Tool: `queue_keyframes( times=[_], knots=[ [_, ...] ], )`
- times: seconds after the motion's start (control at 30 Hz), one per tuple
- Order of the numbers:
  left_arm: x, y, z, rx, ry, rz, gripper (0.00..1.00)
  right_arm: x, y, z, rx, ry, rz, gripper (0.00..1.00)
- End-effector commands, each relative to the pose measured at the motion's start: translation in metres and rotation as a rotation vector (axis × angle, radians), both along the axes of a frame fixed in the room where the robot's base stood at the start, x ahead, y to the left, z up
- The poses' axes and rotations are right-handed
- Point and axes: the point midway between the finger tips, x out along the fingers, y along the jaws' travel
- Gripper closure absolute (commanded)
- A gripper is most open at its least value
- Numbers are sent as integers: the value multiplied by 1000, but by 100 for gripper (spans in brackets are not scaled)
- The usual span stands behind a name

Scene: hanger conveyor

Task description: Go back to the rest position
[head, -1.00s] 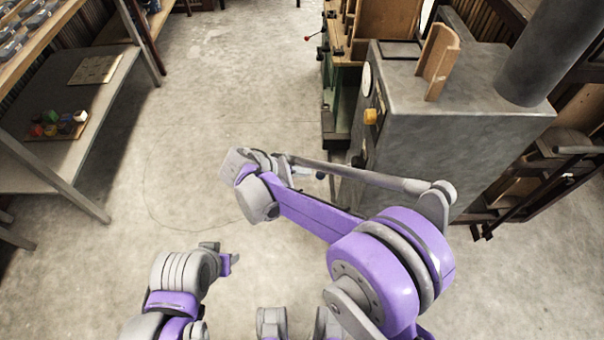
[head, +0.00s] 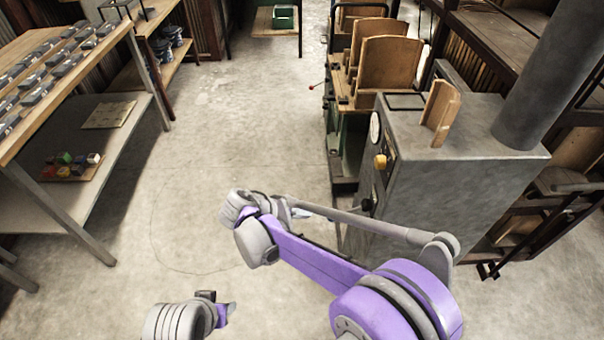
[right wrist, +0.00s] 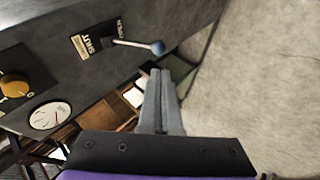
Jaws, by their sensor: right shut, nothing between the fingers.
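My right arm reaches out over the floor in the head view, bent in front of the grey metal cabinet. My right gripper (head: 301,212) is small and partly hidden behind the arm links there. In the right wrist view the two grey fingers of the right gripper (right wrist: 162,95) lie together, shut, with nothing between them. They are apart from the cabinet front and its lever.
The grey cabinet (head: 455,165) stands right, with a yellow knob (head: 380,161). A shelf table (head: 120,52) stands left. The floor (head: 240,120) between is clear.

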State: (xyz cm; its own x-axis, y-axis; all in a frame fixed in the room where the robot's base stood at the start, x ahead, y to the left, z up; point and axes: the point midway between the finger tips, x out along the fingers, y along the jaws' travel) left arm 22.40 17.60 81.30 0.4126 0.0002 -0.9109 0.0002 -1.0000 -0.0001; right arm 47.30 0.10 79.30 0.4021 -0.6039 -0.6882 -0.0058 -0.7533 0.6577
Motion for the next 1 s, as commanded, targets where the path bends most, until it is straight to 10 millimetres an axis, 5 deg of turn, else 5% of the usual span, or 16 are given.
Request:
queue_keyframes(
  times=[0.2, 0.37, 0.7, 1.0],
  knots=[
    [0, 0, 2, 0, 0, 0, 54, -1, -4, 3, 6, 5, -1, 100],
    [1, 0, 14, 0, -4, 0, 54, -14, -38, 28, 64, 49, -3, 100],
    [6, 0, 58, 0, -19, 0, 54, -104, -137, 98, 353, 134, 9, 100],
    [14, 0, 96, 0, -35, 0, 54, -191, -173, 131, 599, 51, 20, 100]
  ],
)
